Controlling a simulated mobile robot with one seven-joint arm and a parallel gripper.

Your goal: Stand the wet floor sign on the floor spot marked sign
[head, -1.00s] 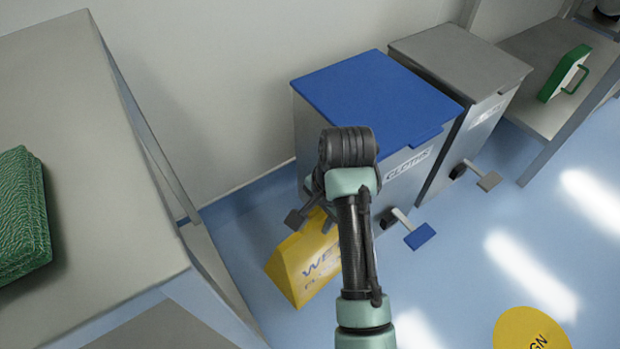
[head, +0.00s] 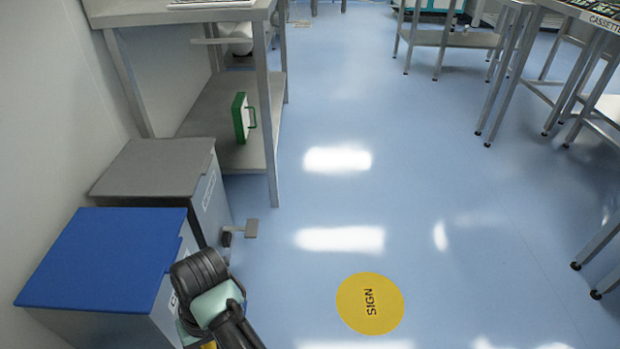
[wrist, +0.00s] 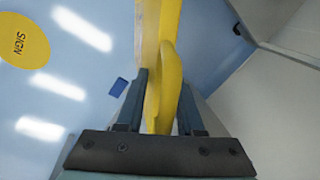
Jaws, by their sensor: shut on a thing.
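The yellow wet floor sign (wrist: 170,40) stands out between the fingers of my gripper (wrist: 162,82) in the wrist view. The fingers are shut on a thin yellow part of it. In the head view only a small yellow piece of the sign (head: 209,345) shows at the bottom edge, below my arm, which hides my gripper. I cannot tell whether the sign touches the floor. The floor spot, a yellow disc marked SIGN (head: 370,303), lies bare on the blue floor to the right of my arm. It also shows at the upper left of the wrist view (wrist: 22,40).
A blue-lidded bin (head: 105,262) and a grey-lidded bin (head: 155,167) stand along the left wall, with a pedal (head: 250,228) jutting out. Beyond them is a metal table (head: 265,110) with a green-and-white case (head: 240,117) on its lower shelf. The floor around the disc is clear.

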